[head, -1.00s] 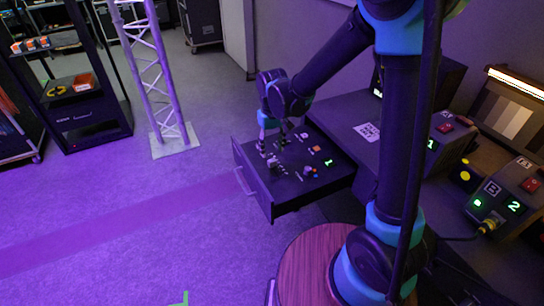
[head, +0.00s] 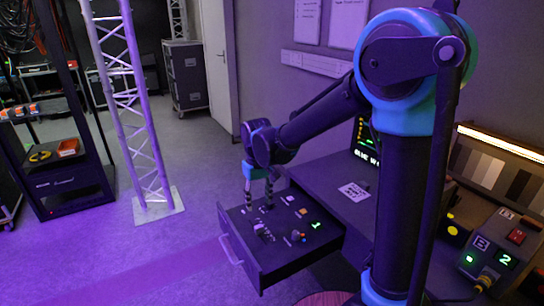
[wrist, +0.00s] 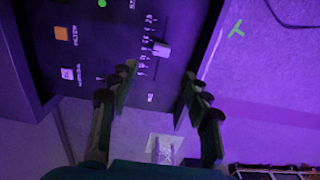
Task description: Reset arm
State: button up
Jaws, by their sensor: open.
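My gripper (head: 258,196) is above the left part of an open drawer-like control panel (head: 262,262), fingers pointing down. In the wrist view my gripper (wrist: 155,105) has its two fingers spread apart with nothing between them. The panel's dark face (wrist: 105,50) lies beyond the fingertips, with a pale slider knob (wrist: 161,48), an orange button (wrist: 61,33) and a white button (wrist: 68,74). I cannot tell whether a fingertip touches the panel.
A truss tower (head: 133,100) stands on a pale base plate at left, near a black rack (head: 60,190). Dark consoles stand at right, including a box marked B (head: 487,250). The purple floor (head: 110,260) left of the drawer is clear.

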jog(key=s+d+f+m+t, duration=0.1)
jog(key=s+d, duration=0.3)
jog(key=d, duration=0.5)
jog(key=s+d+f+m+t, duration=0.1)
jog(key=s+d+f+m, duration=0.1)
jog(key=d, duration=0.8)
jog(key=s+d+f+m+t, duration=0.2)
jog(key=s+d, duration=0.4)
jog(key=d, duration=0.3)
jog(key=shift+s+d+m, duration=0.15)
jog(key=shift+d+m, duration=0.05)
jog(key=shift+m, duration=0.7)
